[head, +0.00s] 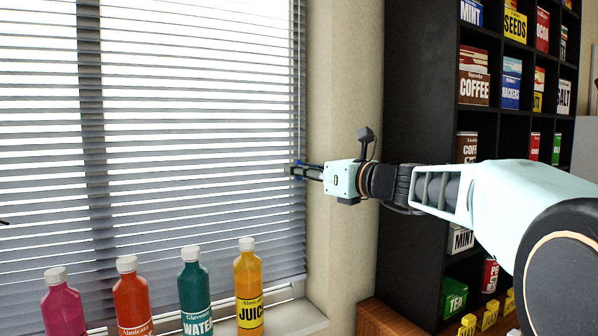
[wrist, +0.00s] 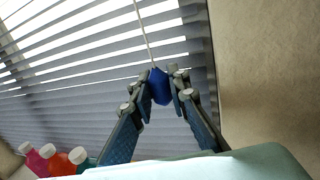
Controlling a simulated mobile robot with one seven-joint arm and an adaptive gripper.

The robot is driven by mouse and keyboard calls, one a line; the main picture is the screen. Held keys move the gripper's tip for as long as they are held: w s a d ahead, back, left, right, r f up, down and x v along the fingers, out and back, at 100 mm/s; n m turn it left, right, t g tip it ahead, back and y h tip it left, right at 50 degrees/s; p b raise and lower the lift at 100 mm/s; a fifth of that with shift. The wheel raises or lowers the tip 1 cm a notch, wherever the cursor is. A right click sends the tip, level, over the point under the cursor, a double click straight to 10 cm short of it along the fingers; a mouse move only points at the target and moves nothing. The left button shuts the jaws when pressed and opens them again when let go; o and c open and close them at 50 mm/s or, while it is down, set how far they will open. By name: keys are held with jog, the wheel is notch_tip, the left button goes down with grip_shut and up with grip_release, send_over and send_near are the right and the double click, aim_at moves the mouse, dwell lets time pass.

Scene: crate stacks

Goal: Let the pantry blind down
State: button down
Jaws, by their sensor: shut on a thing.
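The pantry blind (head: 180,130) hangs over the window at the left in the head view, its grey slats tilted with light showing between them. Its slats reach down to near the sill, behind the bottles. In the wrist view the blind (wrist: 80,60) fills the left and middle. A thin pale cord (wrist: 142,35) runs down to a blue knob (wrist: 159,86). My gripper (wrist: 161,88) is shut on the blue knob, with a finger on each side of it. In the head view my gripper (head: 297,172) is in front of the blind's right edge.
Several bottles, including the yellow juice bottle (head: 248,290) and the teal water bottle (head: 194,293), stand along the sill below my gripper. A dark shelf (head: 420,90) with boxes and tins stands at the right, beyond a strip of beige wall (head: 345,110).

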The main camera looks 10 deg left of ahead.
jog(key=c, duration=1.8)
grip_release()
jog(key=v, duration=1.2)
